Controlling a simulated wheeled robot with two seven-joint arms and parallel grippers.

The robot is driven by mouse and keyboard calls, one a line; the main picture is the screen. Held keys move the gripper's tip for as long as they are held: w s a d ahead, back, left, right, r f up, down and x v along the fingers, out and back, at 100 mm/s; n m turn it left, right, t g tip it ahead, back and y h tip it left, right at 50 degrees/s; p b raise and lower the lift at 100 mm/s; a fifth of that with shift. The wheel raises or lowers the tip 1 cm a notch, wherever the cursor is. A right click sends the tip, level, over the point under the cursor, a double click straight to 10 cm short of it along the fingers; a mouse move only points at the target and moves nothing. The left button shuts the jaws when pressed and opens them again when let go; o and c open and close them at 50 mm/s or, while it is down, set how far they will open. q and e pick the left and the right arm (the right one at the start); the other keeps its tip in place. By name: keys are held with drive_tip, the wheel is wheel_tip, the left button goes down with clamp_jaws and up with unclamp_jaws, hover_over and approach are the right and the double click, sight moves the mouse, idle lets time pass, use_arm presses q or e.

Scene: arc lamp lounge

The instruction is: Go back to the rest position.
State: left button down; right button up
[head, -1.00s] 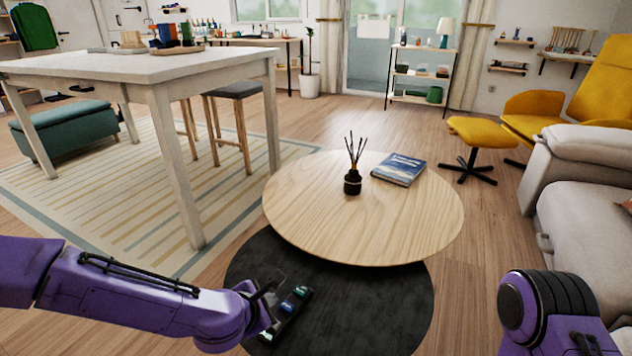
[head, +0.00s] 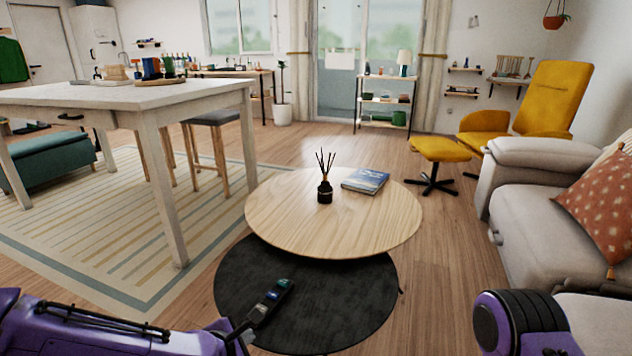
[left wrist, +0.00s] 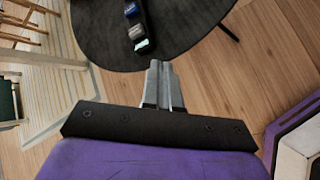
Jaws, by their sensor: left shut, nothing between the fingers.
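My left gripper (head: 238,335) is low in the head view, partly hidden by my own purple arm. In the left wrist view its two grey fingers (left wrist: 160,68) are together with nothing between them. The tray also shows in the head view (head: 262,309). Part of my right arm shows at the lower right of the head view, but its gripper is out of view.
A round wooden coffee table (head: 375,225) holds a reed diffuser (head: 325,192) and a blue book (head: 365,181). A tall white table (head: 90,97) stands left, a grey sofa (head: 535,205) right. Bare floor lies between coffee table and sofa.

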use_arm(q)
drive_tip(key=s+a+f+m+g+y, duration=0.1)
drive_tip(key=s+a+f+m+y, duration=0.1)
drive_tip(key=s+a+f+m, duration=0.35)
drive_tip(key=s+a+f+m+g+y, duration=0.1)
drive_tip(key=s+a+f+m+g, duration=0.1)
drive_tip(key=s+f+m, duration=0.55)
drive_tip(key=s+a+f+m+g+y, duration=0.1)
drive_tip(key=s+a+f+m+g, duration=0.1)
drive_tip(key=s+a+f, duration=0.45)
drive_tip(key=s+a+f+m+g+y, duration=0.15)
drive_tip(key=s+f, duration=0.25)
drive_tip(key=s, duration=0.6)
wheel_tip(320, 180, up, 27)
drive_tip(key=w+p, duration=0.1)
drive_tip(key=p, duration=2.5)
drive_tip(key=shift+f, duration=0.15)
